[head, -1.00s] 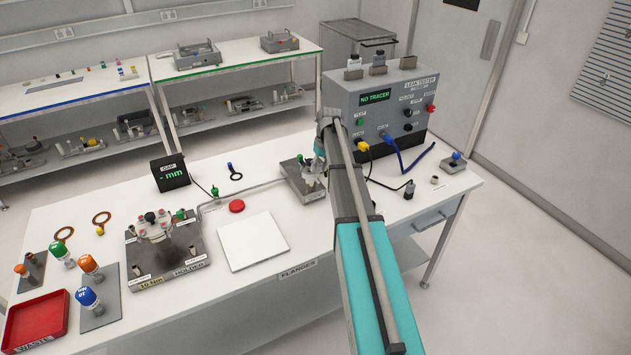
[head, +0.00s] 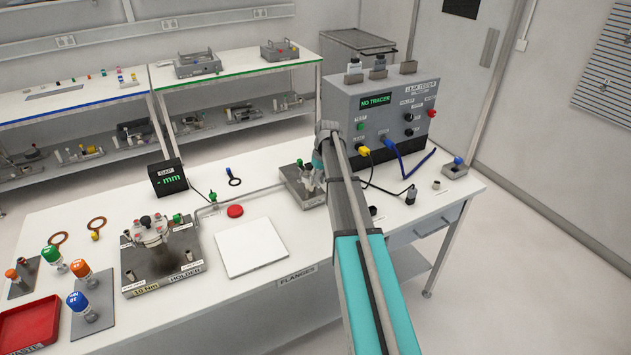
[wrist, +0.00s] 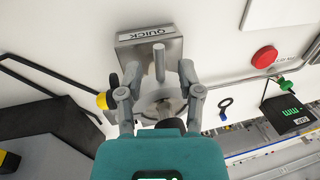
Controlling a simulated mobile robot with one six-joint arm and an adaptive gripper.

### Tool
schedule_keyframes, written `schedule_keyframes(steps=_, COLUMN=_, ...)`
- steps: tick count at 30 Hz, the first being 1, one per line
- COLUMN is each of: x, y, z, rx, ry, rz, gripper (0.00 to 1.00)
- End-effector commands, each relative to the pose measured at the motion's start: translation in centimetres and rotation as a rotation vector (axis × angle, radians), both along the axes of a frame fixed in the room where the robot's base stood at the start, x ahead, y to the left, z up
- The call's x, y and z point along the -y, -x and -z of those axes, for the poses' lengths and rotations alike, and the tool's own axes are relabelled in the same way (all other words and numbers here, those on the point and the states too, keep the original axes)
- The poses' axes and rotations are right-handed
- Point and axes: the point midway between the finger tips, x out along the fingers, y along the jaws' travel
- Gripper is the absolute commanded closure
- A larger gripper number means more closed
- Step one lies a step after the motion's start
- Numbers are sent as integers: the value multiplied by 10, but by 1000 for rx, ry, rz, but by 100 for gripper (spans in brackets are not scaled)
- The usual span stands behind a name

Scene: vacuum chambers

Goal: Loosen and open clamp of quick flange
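The quick flange station is a grey metal block (head: 297,181) labelled QUICK, at the middle back of the bench; it also shows in the wrist view (wrist: 132,52). A grey upright post (wrist: 160,64) stands on it. Grey rounded flange or clamp parts (wrist: 158,101) lie between my fingers, partly hidden by my wrist; clamp and screw cannot be told apart. My gripper (wrist: 160,72) is open, with its two fingers spread on either side of the post and apart from it. In the head view my arm hides much of the block.
The leak tester (head: 372,112) stands behind and right, with yellow and blue cables. A red disc (head: 235,211), a white plate (head: 250,247) and the gap display (head: 168,177) lie to the left. The flange holder (head: 162,270) is further left.

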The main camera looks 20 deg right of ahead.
Motion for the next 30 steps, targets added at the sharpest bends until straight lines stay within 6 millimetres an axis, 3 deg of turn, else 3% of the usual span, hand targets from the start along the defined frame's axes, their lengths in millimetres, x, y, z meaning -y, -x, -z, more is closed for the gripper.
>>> schedule_keyframes(steps=1, x=0, y=0, z=0, rx=0, ry=0, rz=0, gripper=67)
schedule_keyframes(steps=6, x=0, y=0, z=0, rx=0, ry=0, rz=0, gripper=98)
schedule_keyframes(steps=7, x=0, y=0, z=0, rx=0, ry=0, rz=0, gripper=100)
schedule_keyframes(steps=14, x=0, y=0, z=0, rx=0, ry=0, rz=0, gripper=100)
schedule_keyframes(steps=15, x=-9, y=1, z=0, rx=0, ry=-1, rz=-1, gripper=100)
schedule_keyframes(steps=30, x=18, y=10, z=0, rx=-1, ry=3, rz=79, gripper=100)
